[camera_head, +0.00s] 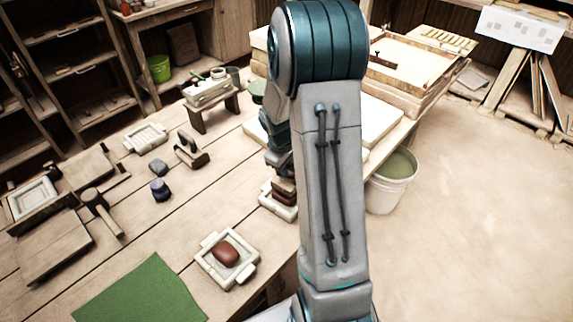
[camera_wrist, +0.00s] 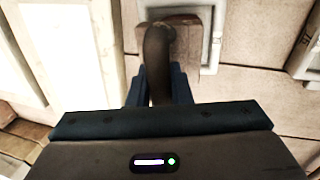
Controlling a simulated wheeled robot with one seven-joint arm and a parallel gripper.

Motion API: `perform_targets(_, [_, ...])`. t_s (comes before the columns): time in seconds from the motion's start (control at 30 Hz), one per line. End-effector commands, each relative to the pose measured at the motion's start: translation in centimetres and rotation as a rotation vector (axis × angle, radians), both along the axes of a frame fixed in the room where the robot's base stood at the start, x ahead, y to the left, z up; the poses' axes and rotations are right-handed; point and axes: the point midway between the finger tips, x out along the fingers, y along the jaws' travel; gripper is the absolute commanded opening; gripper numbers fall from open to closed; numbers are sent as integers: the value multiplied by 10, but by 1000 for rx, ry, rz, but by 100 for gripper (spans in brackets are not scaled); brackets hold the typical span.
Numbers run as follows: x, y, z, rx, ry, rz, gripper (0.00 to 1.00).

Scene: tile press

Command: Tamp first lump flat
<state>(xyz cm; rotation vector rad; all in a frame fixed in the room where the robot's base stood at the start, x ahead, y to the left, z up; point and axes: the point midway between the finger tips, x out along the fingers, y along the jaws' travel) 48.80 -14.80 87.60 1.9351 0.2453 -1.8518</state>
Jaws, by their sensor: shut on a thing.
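My gripper (camera_wrist: 160,85) is shut on the dark curved handle (camera_wrist: 156,62) of a wooden tamper, in the wrist view. The tamper's block (camera_wrist: 182,32) sits over the white mould (camera_wrist: 213,45) and hides what lies under it. In the head view the block is right above the lump; I cannot tell whether they touch. A second mould (camera_head: 206,248) nearer the front holds a rounded reddish-brown lump (camera_head: 226,253).
A green mat (camera_head: 140,294) lies at the front. A handled wooden block (camera_head: 190,152), a mallet (camera_head: 100,212), a purple-blue jar (camera_head: 160,190) and an empty pale mould (camera_head: 146,138) are on the table's left. A white bucket (camera_head: 391,190) stands right of the table.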

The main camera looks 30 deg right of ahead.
Motion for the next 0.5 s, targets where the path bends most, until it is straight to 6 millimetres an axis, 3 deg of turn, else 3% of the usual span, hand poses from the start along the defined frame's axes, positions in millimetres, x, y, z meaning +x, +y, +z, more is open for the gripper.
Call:
perform_targets(0.03, [0, 0, -17, 0, 0, 1, 0])
perform_targets(0.13, [0, 0, -34, 0, -1, 1, 0])
perform_targets(0.37, [0, 0, -17, 0, -1, 0, 0])
perform_targets(0.5, [0, 0, 7, 0, -2, -1, 0])
